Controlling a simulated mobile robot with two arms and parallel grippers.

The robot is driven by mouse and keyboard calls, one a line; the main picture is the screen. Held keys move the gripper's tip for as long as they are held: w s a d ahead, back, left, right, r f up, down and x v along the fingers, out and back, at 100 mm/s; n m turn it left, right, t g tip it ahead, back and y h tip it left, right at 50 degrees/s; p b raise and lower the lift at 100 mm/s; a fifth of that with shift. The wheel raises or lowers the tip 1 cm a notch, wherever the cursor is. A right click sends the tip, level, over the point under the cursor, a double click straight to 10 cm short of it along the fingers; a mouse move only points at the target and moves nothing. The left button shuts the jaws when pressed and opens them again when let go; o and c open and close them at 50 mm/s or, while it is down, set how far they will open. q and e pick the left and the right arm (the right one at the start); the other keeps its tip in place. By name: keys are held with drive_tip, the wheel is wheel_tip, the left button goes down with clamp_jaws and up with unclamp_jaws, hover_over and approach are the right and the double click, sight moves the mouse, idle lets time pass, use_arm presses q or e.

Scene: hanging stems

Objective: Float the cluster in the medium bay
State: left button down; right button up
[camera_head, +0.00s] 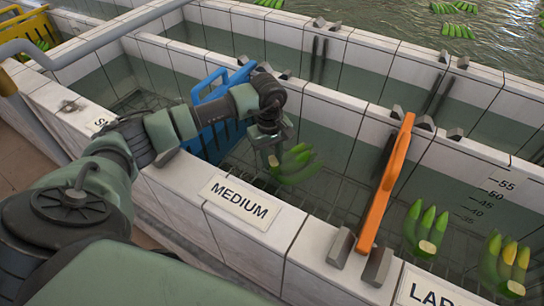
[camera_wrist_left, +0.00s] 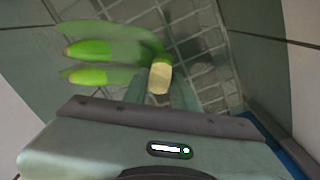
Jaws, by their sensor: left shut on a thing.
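A green banana cluster (camera_head: 296,164) hangs inside the tiled bay behind the MEDIUM label (camera_head: 240,203). My left gripper (camera_head: 268,148) reaches down over that bay and is shut on the cluster. In the left wrist view, the cluster (camera_wrist_left: 105,50) extends to the left with its pale cut stem (camera_wrist_left: 160,76) at the jaws (camera_wrist_left: 160,95). The fingertips are partly hidden by the gripper body. A wire grid floor shows below the cluster; I cannot tell whether the cluster touches the water. My right gripper is not in view.
An orange divider (camera_head: 387,190) stands right of the medium bay and a blue slatted divider (camera_head: 215,115) stands left of it. Other clusters (camera_head: 427,228) sit in the LARGE bay at the right. Open water with clusters lies behind.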

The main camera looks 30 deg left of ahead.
use_arm(q)
drive_tip(key=shift+f+b, duration=0.95)
drive_tip(key=shift+f, duration=0.1)
idle(0.6)
drive_tip(key=c, duration=1.1)
unclamp_jaws()
drive_tip(key=shift+o, duration=0.2)
drive_tip(key=shift+s+f, duration=0.1)
wheel_tip(320, 180, up, 8)
drive_tip(key=shift+a+f+b, duration=0.1)
drive_tip(key=shift+f+b, duration=0.15)
drive_tip(key=shift+b, duration=0.25)
wheel_tip(320, 180, up, 18)
drive_tip(key=p, duration=1)
drive_tip(key=shift+p, duration=0.35)
drive_tip(key=shift+s, duration=0.1)
